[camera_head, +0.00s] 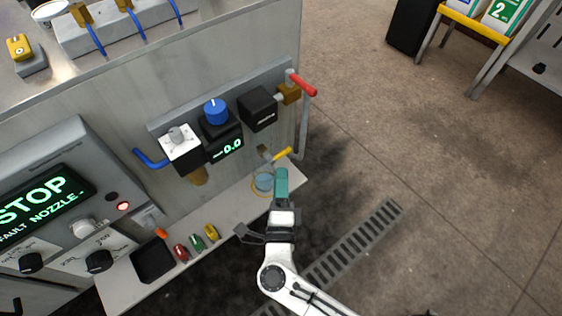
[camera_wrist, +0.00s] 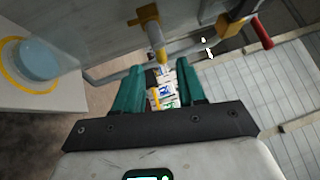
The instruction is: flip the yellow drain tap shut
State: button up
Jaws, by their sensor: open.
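The yellow drain tap (camera_head: 282,155) sticks out from the low end of the pipework, above the shelf edge, in the head view. In the wrist view its yellow lever (camera_wrist: 156,42) points down the picture toward the gap between my fingers. My gripper (camera_head: 281,178) has teal fingers and is just below the tap in the head view. In the wrist view the gripper (camera_wrist: 160,80) is open, with the fingers apart on either side of the lever's line. The lever tip looks just beyond the fingertips; I cannot tell whether they touch.
A blue cup (camera_head: 264,183) stands in a yellow ring on the shelf (camera_head: 130,283), left of my gripper. A red-handled valve (camera_head: 303,84) and a grey pipe (camera_head: 303,135) are above and right. Coloured pieces and a black bin (camera_head: 153,260) are left.

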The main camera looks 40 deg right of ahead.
jog(key=v, duration=0.3)
jog(key=shift+s+a, duration=0.1)
jog(key=shift+s, duration=0.1)
dwell(0.4)
